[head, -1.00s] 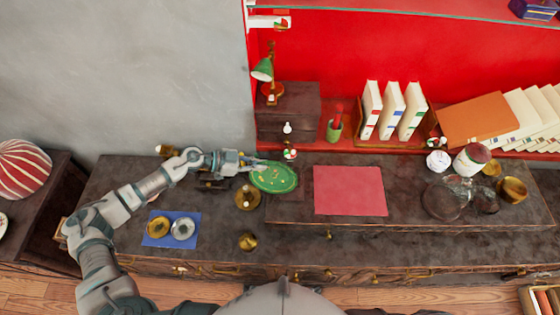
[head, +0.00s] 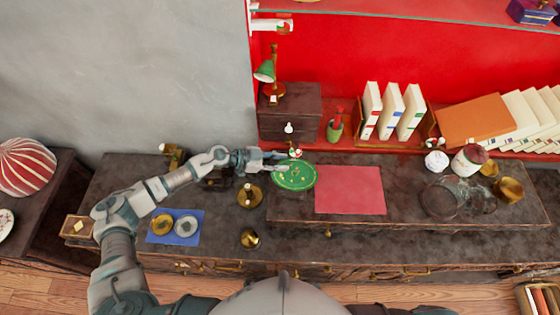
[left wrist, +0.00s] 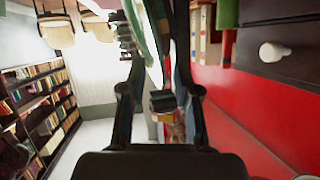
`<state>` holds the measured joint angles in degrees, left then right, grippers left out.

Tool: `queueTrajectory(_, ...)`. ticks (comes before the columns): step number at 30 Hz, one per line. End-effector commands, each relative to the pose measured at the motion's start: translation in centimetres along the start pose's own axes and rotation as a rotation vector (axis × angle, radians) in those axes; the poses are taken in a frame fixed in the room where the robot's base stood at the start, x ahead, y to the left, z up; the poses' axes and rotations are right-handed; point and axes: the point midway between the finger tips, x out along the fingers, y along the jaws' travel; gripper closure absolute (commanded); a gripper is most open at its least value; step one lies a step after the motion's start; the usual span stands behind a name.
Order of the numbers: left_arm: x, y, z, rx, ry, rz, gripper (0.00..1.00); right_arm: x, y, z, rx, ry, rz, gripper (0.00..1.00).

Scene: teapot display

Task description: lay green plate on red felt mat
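The green plate (head: 295,175) has small light marks and is in the head view just left of the red felt mat (head: 350,190). Its right rim reaches the mat's left edge in the picture; its height above the counter is hard to judge. My left gripper (head: 283,163) is shut on the plate's left rim. In the left wrist view the plate (left wrist: 146,38) shows edge-on between the fingers. The mat lies flat and bare on the raised dark counter. My right gripper is not in view.
A brass candlestick (head: 249,195) and a small brass pot (head: 250,238) stand left of the mat. A blue mat (head: 152,229) holds two round metal pieces. Glass jars (head: 440,197) stand to the right. A dark cabinet (head: 300,110) and books (head: 390,110) stand behind.

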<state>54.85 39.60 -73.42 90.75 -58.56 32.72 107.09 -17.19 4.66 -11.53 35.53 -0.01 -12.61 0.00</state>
Motion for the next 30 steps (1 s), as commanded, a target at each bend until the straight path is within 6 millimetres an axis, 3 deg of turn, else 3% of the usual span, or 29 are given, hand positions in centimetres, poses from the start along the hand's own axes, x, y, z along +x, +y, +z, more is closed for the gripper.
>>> queueTrajectory(8, 0.0, 0.0, 0.1, 0.001, 0.000, 0.000, 0.69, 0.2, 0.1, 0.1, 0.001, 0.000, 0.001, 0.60)
queueTrajectory(14, 0.2, 0.1, 0.9, 0.002, -0.001, -0.001, 0.69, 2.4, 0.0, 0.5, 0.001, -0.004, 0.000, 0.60)
queueTrajectory(24, -9.6, -0.2, 0.5, 0.001, -0.003, -0.004, 0.69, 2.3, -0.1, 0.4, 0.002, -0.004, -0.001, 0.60)
queueTrajectory(30, -14.2, -0.2, 0.5, -0.001, -0.002, -0.002, 0.69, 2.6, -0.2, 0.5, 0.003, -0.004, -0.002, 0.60)
